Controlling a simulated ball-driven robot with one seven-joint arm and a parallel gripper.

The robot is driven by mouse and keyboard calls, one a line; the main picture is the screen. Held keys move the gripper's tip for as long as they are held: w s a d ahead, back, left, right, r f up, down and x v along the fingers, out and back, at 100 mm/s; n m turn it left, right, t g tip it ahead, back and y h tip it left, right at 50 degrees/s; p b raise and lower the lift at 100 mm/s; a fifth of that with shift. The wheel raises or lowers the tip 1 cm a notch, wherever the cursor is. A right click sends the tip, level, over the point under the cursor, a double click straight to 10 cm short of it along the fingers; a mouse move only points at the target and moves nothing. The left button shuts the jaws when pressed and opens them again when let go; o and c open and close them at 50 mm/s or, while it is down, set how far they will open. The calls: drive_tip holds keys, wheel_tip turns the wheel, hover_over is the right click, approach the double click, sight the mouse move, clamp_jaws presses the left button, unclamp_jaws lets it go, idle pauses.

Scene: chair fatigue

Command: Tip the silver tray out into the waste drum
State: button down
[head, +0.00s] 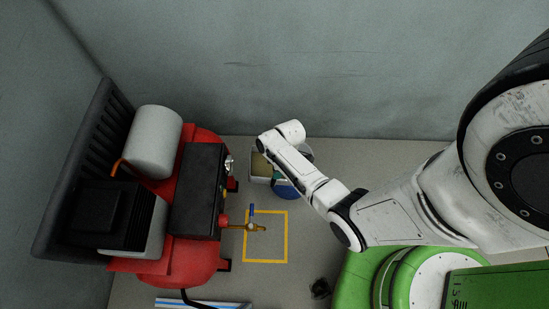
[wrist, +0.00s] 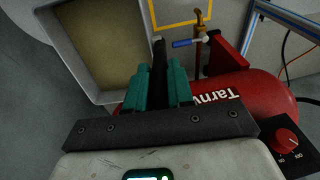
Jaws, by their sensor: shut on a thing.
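The silver tray (head: 253,178) is a grey, square-sided pan with a tan surface inside; I cannot tell if this is loose material. In the wrist view the tray (wrist: 52,42) fills the upper left, its open face visible. My gripper (wrist: 159,72) has teal fingers closed on a dark bar beside the tray's rim, apparently its handle. The arm's wrist covers the gripper in the head view. A blue round vessel (head: 286,190), likely the waste drum, shows below and right of the tray, partly hidden by the tray and my arm. The wrist view does not show it.
A red compressor (head: 205,262) with a brass tap (head: 255,228) and blue lever stands at left, close to the tray. A yellow square (head: 288,237) is marked on the floor. Grey walls close the back and left. A small black object (head: 320,288) lies on the floor.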

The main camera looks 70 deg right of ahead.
drive_tip(key=s+d+r+t+y+b, duration=0.3)
drive_tip(key=s+d+y+b, duration=0.1)
drive_tip(key=d, duration=0.3)
drive_tip(key=s+d+r+t+y+b, duration=0.2)
drive_tip(key=s+d+y+b, duration=0.2)
drive_tip(key=d+y+b, duration=0.2)
drive_tip(key=shift+d+r+t+y+b, duration=0.3)
drive_tip(key=shift+d+r+t+b, duration=0.1)
drive_tip(key=shift+d+b, duration=0.45)
idle(1.2)
drive_tip(key=shift+r+p, duration=0.1)
drive_tip(key=shift+p, duration=0.2)
idle(0.5)
